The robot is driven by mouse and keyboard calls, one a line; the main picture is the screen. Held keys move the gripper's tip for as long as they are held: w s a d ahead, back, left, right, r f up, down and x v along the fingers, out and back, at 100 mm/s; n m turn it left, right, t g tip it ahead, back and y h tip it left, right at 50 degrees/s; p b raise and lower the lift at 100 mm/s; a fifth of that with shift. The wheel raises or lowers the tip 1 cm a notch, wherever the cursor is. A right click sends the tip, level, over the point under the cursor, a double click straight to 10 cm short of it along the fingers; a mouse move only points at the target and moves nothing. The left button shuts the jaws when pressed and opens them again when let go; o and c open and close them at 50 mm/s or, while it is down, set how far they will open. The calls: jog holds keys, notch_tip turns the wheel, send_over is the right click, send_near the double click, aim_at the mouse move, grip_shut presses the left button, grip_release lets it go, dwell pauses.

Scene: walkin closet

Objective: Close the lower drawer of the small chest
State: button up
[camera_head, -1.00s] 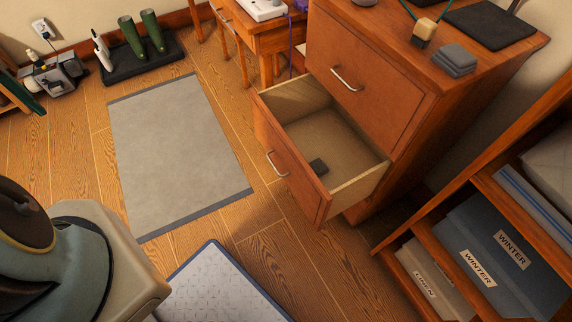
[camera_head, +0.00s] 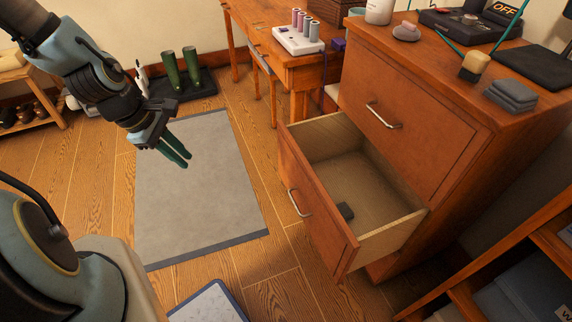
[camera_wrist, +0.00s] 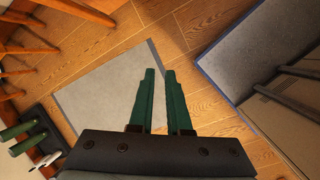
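The small chest (camera_head: 476,150) is reddish-brown wood and stands at the right of the head view. Its lower drawer (camera_head: 318,213) is pulled far out, with a silver bar handle (camera_head: 298,203) on its front. The upper drawer (camera_head: 402,112) is shut. My gripper (camera_head: 181,157) is in the air over the grey mat, left of the drawer and apart from it. In the wrist view its two green fingers (camera_wrist: 160,95) have a narrow gap between them and hold nothing. The drawer is not seen in the wrist view.
A grey mat (camera_head: 200,205) lies on the wooden floor left of the drawer. A desk (camera_head: 285,62) stands behind it. Green boots (camera_head: 182,70) stand on a dark tray at the back. A shelf (camera_head: 530,262) is at the lower right. A blue-edged white mat (camera_head: 208,305) lies in front.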

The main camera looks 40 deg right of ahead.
jog(key=s+d+f+n, duration=0.1)
jog(key=d, duration=0.1)
jog(key=s+d+f+n+h+b, duration=0.1)
jog(key=d, duration=0.2)
jog(key=d+f+n+g+h+b, duration=0.1)
jog(key=d, duration=0.1)
jog(key=shift+s+d+f+n, duration=0.15)
jog(key=shift+s+d+n, duration=0.15)
jog(key=shift+s, duration=0.1)
grip_shut()
jog(key=n+h+b, duration=0.3)
send_near(297, 159)
notch_tip(297, 159, down, 4)
jog(key=shift+g, duration=0.4)
jog(key=shift+s+d, duration=0.2)
jog(key=shift+d, duration=1.85)
jog(key=s+d, duration=0.2)
jog(key=d, duration=0.6)
jog(key=s+d+p, duration=0.1)
jog(key=s+d, duration=0.2)
jog(key=d, duration=0.5)
jog(key=shift+s+d+p, duration=0.2)
jog(key=shift+d+p, duration=0.1)
jog(key=shift+d, duration=0.1)
